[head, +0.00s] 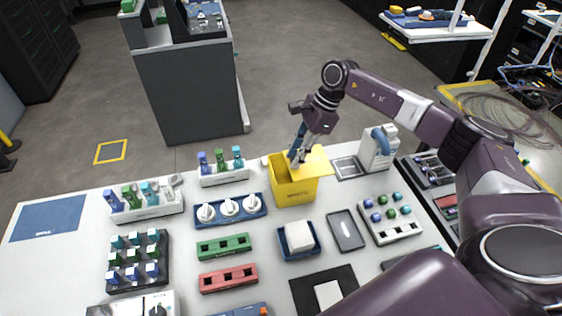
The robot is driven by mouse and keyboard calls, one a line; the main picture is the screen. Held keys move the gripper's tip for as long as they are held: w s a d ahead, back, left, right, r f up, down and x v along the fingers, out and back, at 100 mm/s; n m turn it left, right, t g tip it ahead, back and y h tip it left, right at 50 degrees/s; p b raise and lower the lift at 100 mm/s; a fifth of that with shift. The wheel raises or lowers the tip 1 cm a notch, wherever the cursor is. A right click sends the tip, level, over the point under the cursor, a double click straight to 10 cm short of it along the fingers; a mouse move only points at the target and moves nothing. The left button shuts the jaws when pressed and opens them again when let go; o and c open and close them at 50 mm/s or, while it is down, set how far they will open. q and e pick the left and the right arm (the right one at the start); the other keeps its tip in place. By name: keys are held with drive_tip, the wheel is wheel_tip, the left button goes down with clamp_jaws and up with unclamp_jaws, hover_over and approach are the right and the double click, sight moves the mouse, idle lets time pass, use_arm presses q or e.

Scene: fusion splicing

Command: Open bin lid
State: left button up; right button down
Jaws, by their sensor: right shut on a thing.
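The yellow bin (294,191) stands upright at the back middle of the white table. Its yellow lid (320,161) is raised towards the right side, and the left part of the bin's opening shows dark yellow inside. My right gripper (296,160) reaches down from above, with its fingers at the lid's left part over the opening. It is shut on the lid, though the contact itself is small and partly hidden. My left gripper is not in view.
A blue tray with white round pieces (230,208) stands left of the bin. A white rack with bottles (222,173) is behind it. A white dispenser bottle (379,149) stands to the right. A blue tray with a white block (299,238) lies in front.

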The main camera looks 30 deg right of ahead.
sight(306, 162)
drive_tip(key=d, duration=0.2)
drive_tip(key=s+d+b, duration=0.1)
drive_tip(key=d, duration=0.1)
drive_tip(key=shift+s+d, duration=0.1)
drive_tip(key=shift+d, duration=0.25)
drive_tip(key=shift+r, duration=0.1)
drive_tip(key=c, duration=1.6)
unclamp_jaws()
drive_tip(key=shift+a, duration=0.1)
drive_tip(key=v, duration=1.2)
drive_tip(key=shift+s, duration=0.1)
